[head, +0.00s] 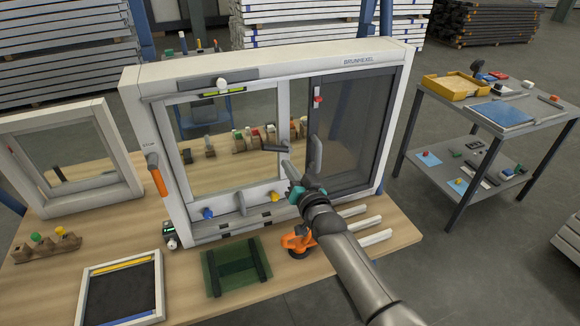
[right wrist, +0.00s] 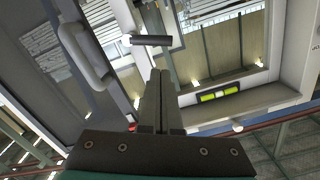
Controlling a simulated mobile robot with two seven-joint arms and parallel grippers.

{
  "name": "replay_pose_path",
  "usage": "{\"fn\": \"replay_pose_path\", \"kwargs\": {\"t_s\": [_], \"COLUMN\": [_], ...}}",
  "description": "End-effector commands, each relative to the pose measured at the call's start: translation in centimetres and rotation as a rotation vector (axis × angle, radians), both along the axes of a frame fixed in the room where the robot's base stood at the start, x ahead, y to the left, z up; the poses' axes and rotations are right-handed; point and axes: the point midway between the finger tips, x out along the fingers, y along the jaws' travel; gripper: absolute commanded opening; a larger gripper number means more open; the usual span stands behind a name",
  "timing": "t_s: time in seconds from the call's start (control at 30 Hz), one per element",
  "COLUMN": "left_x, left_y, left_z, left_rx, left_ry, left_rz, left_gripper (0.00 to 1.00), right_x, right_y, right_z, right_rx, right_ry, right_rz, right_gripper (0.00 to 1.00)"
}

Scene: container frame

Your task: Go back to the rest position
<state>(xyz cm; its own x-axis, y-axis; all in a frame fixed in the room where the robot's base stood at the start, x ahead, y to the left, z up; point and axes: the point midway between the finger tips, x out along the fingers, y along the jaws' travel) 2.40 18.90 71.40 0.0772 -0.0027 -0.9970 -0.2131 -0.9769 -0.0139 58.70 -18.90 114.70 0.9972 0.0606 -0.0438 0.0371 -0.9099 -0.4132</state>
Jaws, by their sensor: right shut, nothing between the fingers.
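My right arm comes in from the lower right in the head view. Its right gripper (head: 290,170) is in front of the white container frame (head: 134,105), near the upright between the clear pane and the dark mesh panel (head: 345,125). In the right wrist view the two fingers of the right gripper (right wrist: 160,75) lie together, with nothing held between them. A dark handle (right wrist: 150,40) shows just beyond the fingertips; I cannot tell whether they touch it. My left gripper is not in view.
The wooden table (head: 55,285) carries a smaller white frame (head: 105,125), a mesh screen (head: 158,285), a green pad (head: 210,270) and an orange tool (head: 298,242). A grey cart (head: 450,160) stands at the right. Floor between table and cart is clear.

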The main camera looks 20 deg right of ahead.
Motion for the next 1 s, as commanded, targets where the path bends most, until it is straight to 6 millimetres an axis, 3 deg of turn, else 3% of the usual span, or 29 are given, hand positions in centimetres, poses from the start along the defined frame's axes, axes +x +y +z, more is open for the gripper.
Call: {"fn": "replay_pose_path", "kwargs": {"t_s": [0.37,0.53,0.77,1.0], "left_x": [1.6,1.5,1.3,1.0], "left_y": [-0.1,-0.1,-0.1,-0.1], "left_z": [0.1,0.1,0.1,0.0], "left_rx": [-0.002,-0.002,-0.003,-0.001], "left_ry": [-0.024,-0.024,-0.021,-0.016], "left_rz": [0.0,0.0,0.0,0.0], "left_gripper": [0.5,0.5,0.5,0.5], "right_x": [-0.2,-2.6,-10.8,-21.6], "right_y": [0.1,1.5,4.0,4.6], "right_z": [-0.2,-2.3,-6.8,-9.2], "right_rx": [-0.003,-0.056,-0.208,-0.364], "right_ry": [0.009,0.115,0.409,0.722], "right_rz": [0.003,0.047,0.155,0.25], "right_gripper": [0.0,0.0,0.0,0.0]}}
